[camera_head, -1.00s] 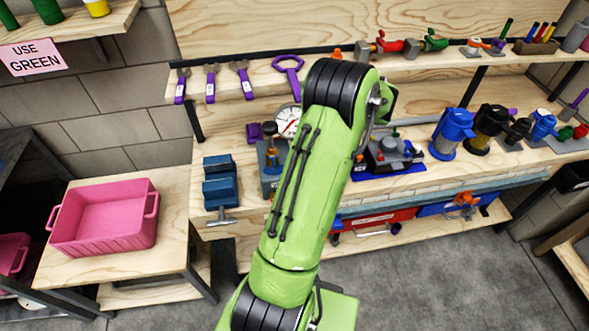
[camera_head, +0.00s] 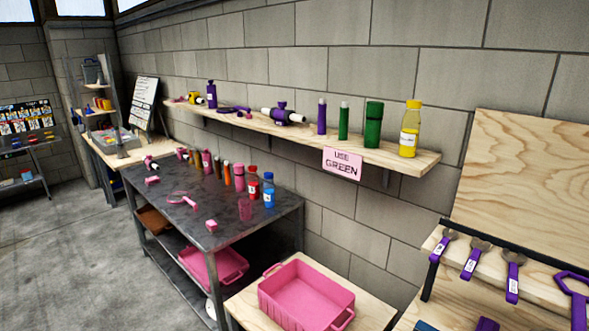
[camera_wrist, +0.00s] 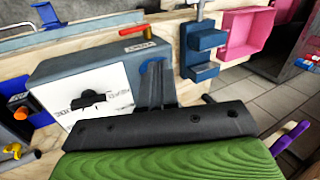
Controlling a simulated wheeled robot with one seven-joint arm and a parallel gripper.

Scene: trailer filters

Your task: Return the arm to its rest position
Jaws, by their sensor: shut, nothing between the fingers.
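The head view shows none of my arm. In the wrist view my gripper (camera_wrist: 155,85) has its dark fingers together with nothing between them, in front of a grey box-shaped device with a white label (camera_wrist: 110,98). I cannot tell whether the fingers touch the device. A black bar and a green ridged surface fill the bottom of that view.
In the wrist view a blue vise (camera_wrist: 203,52) and a pink crate (camera_wrist: 247,32) stand beyond the device. In the head view the pink crate (camera_head: 305,297) sits on a wooden table, near a dark workbench (camera_head: 185,200) and a wall shelf (camera_head: 300,132). Open floor lies left.

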